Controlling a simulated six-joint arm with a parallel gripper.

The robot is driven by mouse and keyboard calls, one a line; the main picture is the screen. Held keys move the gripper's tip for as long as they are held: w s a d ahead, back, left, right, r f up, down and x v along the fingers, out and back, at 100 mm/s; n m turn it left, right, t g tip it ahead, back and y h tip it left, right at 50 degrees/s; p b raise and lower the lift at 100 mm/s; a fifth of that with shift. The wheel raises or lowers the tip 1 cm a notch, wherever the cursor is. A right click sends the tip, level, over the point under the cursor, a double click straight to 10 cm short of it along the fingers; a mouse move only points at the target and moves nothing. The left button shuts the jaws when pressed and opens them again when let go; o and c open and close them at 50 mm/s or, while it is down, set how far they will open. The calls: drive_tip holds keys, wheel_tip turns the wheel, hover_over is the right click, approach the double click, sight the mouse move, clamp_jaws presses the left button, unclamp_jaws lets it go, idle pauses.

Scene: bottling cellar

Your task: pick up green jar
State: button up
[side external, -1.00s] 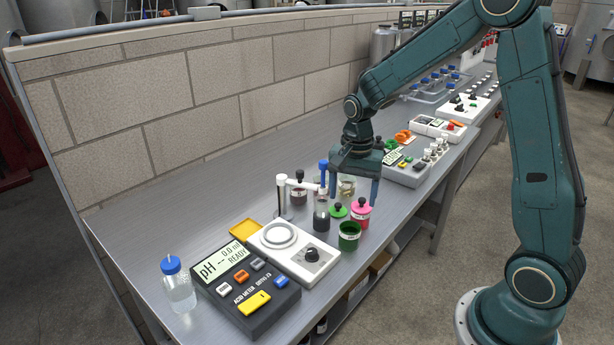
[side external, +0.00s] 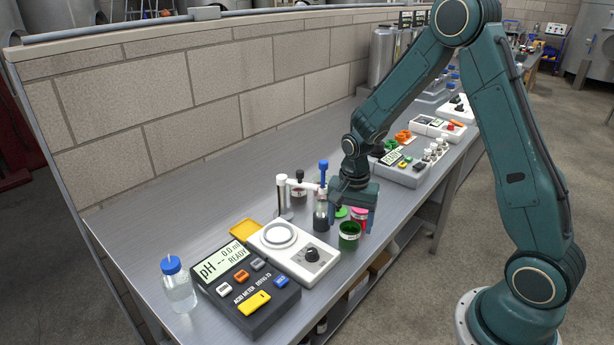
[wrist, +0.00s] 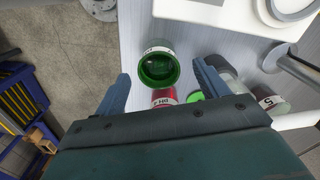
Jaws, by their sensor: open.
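The green jar (side external: 349,236) stands open-topped on the bench near its front edge, with a white label band. In the wrist view the green jar (wrist: 158,68) lies ahead of and between the two fingers. My gripper (side external: 350,222) is open and empty, pointing down just behind the jar in the side view. In the wrist view my gripper (wrist: 160,80) has its fingers spread to either side; I see no contact with the jar.
A pink jar (side external: 360,218) stands right behind the green jar, partly covered by my gripper. A dark bottle (side external: 321,217) and stirrer plate (side external: 294,252) are to the left. An acid meter (side external: 243,283) is farther left. The bench's front edge is close by.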

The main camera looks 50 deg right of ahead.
sight(350, 235)
drive_tip(key=shift+s+f, duration=0.1)
drive_tip(key=shift+f, duration=2.4)
drive_tip(key=c, duration=1.2)
drive_tip(key=shift+o, duration=0.2)
drive_tip(key=shift+r, duration=0.2)
wheel_tip(350, 235, up, 20)
drive_tip(key=shift+f, duration=0.15)
